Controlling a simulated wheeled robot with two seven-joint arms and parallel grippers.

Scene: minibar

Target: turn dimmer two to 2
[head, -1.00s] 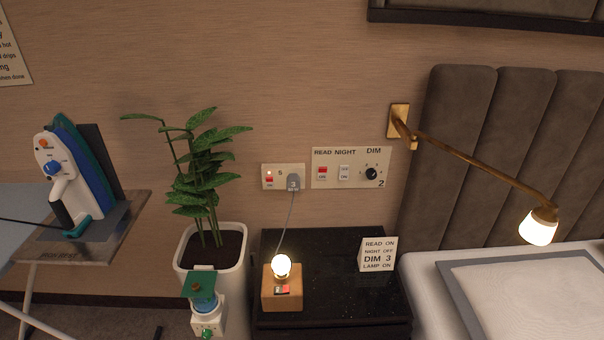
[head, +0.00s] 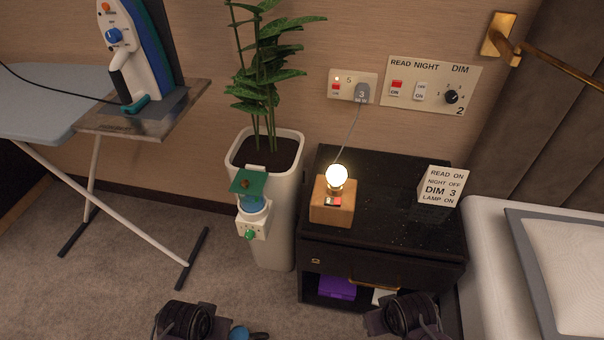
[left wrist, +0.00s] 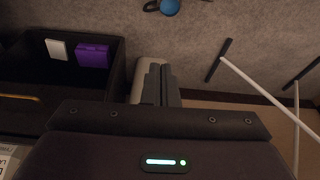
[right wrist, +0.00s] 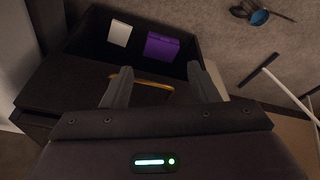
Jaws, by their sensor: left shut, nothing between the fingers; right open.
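Dimmer two is a round black knob (head: 451,97) at the right end of a cream wall plate (head: 425,102), under the word DIM and above a printed 2. Small numbers ring the knob; its pointer is too small to read surely. My left gripper (left wrist: 160,84) is shut and empty in the left wrist view. In the head view parts of my arms show at the bottom edge, far below and apart from the knob.
The black nightstand (head: 390,225) below the plate holds a lit bulb on a wooden block (head: 332,204) and a sign (head: 443,187) reading DIM 3. A potted plant (head: 265,150) and ironing board (head: 50,100) stand left. A brass lamp arm (head: 560,64) and bed (head: 500,270) are right.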

